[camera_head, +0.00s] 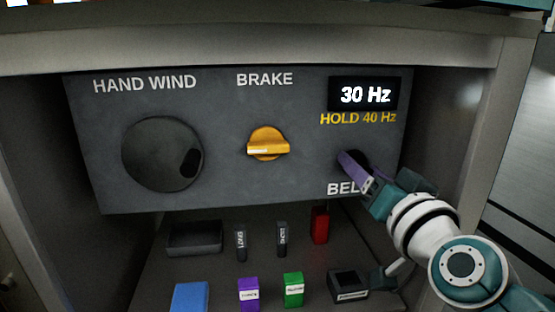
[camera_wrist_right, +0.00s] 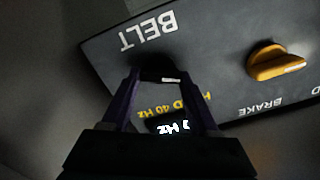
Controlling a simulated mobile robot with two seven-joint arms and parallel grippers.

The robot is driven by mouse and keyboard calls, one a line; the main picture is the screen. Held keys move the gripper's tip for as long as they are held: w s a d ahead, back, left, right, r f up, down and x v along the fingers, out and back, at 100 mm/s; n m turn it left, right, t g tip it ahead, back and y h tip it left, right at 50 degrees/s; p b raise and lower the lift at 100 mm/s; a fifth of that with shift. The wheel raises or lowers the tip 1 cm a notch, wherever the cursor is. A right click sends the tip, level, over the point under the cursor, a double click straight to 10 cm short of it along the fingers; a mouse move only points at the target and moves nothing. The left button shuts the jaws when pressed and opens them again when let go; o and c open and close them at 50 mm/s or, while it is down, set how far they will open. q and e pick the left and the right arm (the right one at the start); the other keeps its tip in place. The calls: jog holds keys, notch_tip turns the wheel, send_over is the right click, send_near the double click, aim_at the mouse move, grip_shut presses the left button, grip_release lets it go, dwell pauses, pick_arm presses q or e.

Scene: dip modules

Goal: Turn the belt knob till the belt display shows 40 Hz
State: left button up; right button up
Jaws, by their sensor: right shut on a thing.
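The belt knob (camera_head: 346,156) is a dark round knob at the right of the grey panel, above the partly covered BELT label. My right gripper (camera_head: 352,164) is shut on it, its purple fingers on either side. The right wrist view shows the belt knob (camera_wrist_right: 160,74), with a pale mark on it, between the fingertips (camera_wrist_right: 160,76). The belt display (camera_head: 365,94) reads 30 Hz, with HOLD 40 Hz in yellow below it. The display (camera_wrist_right: 172,127) is partly hidden by the gripper in the wrist view. My left gripper is not in view.
A yellow brake knob (camera_head: 268,144) and a large black hand wind wheel (camera_head: 160,154) are on the same panel (camera_head: 225,130). Below stand several small blocks, among them red (camera_head: 320,225), purple (camera_head: 248,295), green (camera_head: 293,290) and blue (camera_head: 190,298). A cabinet wall (camera_head: 455,130) is close on the right.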

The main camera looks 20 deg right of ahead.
jog(key=m, duration=1.2)
jog(key=shift+d+f+m, duration=0.1)
jog(key=shift+d+m, duration=0.05)
jog(key=shift+m, duration=0.15)
dwell(0.4)
jog(key=o, duration=1.4)
jog(key=shift+c, duration=0.2)
jog(key=shift+s, duration=0.1)
